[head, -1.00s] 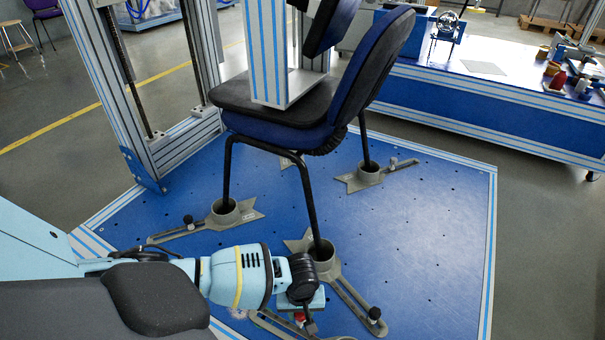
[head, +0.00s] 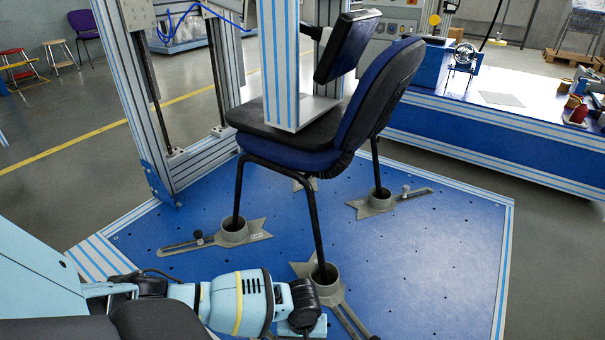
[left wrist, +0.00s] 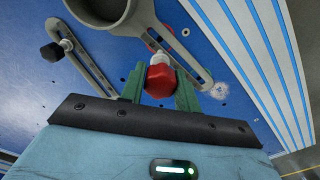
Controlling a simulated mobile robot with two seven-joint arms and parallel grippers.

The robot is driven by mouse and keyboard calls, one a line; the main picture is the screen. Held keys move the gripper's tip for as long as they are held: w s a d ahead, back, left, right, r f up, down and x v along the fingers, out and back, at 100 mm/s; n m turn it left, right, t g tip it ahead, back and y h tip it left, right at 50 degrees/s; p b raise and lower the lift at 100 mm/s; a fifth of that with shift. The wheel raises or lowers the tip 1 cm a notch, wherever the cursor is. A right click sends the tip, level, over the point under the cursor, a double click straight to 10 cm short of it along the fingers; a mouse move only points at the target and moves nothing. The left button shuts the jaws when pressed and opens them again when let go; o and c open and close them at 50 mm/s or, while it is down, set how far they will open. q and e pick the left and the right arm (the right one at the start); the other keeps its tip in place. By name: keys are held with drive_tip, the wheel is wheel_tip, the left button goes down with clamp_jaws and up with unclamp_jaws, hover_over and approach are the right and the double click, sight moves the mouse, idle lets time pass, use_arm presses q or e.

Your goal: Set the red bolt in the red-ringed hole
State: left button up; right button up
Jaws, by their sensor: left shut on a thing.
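My left gripper (left wrist: 159,88) is shut on the red bolt (left wrist: 160,82), whose red head sits between two green fingers. The bolt's pale tip points away from the wrist, toward a grey slotted arm (left wrist: 172,48) on the blue plate; I cannot tell whether it touches. A hole with a pale, worn patch (left wrist: 218,90) lies right of the fingers; I cannot make out a red ring on it. In the head view my left wrist is at the bottom, in front of the nearest chair foot cup (head: 325,282); the fingers and bolt are out of that picture. My right gripper is not in view.
A blue-black chair (head: 320,140) stands with its legs in grey cups on the blue plate (head: 430,260). Clamp arms with black knobs (left wrist: 52,52) lie on the plate. A striped metal frame (head: 130,90) rises at the left. The plate's right part is clear.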

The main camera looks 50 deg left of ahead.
use_arm(q)
drive_tip(key=shift+r+p, duration=0.1)
drive_tip(key=shift+p, duration=0.4)
drive_tip(key=shift+f+b, duration=1.35)
drive_tip(key=shift+f, duration=1.65)
